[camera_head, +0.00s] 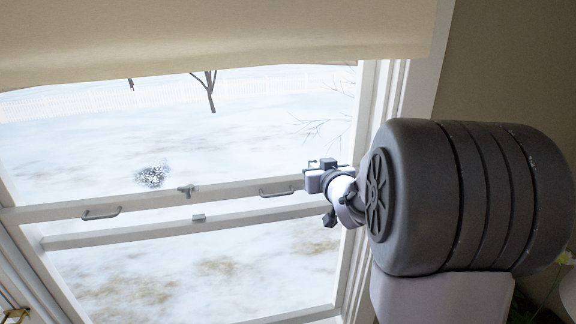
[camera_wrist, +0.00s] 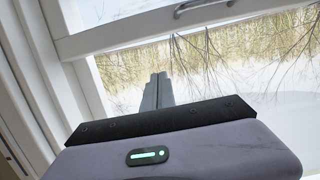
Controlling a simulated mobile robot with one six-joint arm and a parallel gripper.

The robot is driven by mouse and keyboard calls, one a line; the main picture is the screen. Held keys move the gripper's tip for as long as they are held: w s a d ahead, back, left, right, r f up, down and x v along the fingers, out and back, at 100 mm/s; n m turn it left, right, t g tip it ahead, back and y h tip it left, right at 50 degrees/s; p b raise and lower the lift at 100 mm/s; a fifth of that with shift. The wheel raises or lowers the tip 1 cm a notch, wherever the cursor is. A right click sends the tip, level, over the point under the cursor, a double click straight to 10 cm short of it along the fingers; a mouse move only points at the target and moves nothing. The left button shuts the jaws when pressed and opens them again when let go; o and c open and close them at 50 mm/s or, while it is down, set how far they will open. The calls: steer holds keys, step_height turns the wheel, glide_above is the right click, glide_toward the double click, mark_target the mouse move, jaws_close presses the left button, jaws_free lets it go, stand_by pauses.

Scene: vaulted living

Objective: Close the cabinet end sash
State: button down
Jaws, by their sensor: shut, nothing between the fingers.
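The window sash (camera_head: 235,191) has a pale horizontal rail across the window in the head view. The rail carries a left pull handle (camera_head: 102,213), a right pull handle (camera_head: 276,192) and a small catch (camera_head: 186,190) between them. A second rail (camera_head: 130,236) runs just below, with a gap showing between the two. My gripper (camera_wrist: 158,77) is shut and empty in the wrist view, its fingers below a rail (camera_wrist: 120,37) with a grey handle (camera_wrist: 205,7). In the head view my arm's end overlaps the rail's right end. I cannot tell whether it touches.
A beige blind (camera_head: 200,38) covers the window's top. The right window frame (camera_head: 385,95) stands close to my arm, and it shows at left in the wrist view. Snowy ground shows through the glass. A plant (camera_head: 560,262) is at the lower right.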

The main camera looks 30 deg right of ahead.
steer(key=w+d+f+p, duration=0.1)
steer(key=w+f, duration=0.4)
steer(key=w, duration=0.1)
steer(key=shift+w+d+f, duration=0.15)
steer(key=shift+d+f, duration=0.05)
steer(key=shift+f, duration=0.15)
